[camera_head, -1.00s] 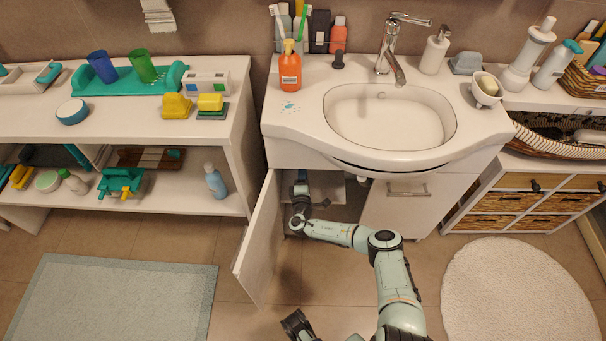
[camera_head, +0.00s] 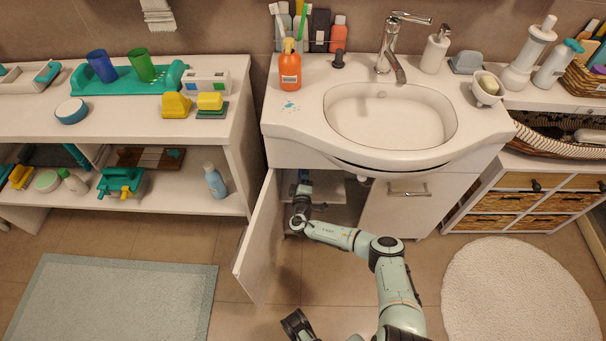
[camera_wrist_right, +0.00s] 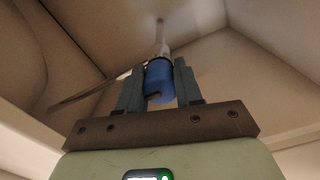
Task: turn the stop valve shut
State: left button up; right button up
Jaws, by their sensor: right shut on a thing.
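The stop valve shows in the right wrist view as a blue handle (camera_wrist_right: 159,82) on a metal pipe inside the cabinet under the sink. My right gripper (camera_wrist_right: 160,80) is shut on the blue handle, one finger on each side of it. In the head view my right arm reaches through the open left door of the cabinet, and its gripper (camera_head: 302,182) is in the shade under the sink. The valve is hard to make out there. My left gripper (camera_head: 297,325) is low in the head view, away from the cabinet, and its fingers are not clear.
The open cabinet door (camera_head: 257,240) stands just left of my right arm. The closed door (camera_head: 393,208) is on the right. The sink (camera_head: 390,115) is above. A shelf unit (camera_head: 235,130) stands left, and wicker drawers (camera_head: 510,203) stand right.

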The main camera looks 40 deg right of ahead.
jog(key=shift+a, duration=0.2)
jog(key=o, duration=1)
jog(key=shift+d, duration=0.1)
jog(key=shift+s, duration=0.1)
jog(key=p+v, duration=0.3)
jog(key=v, duration=1)
jog(key=shift+a, duration=0.2)
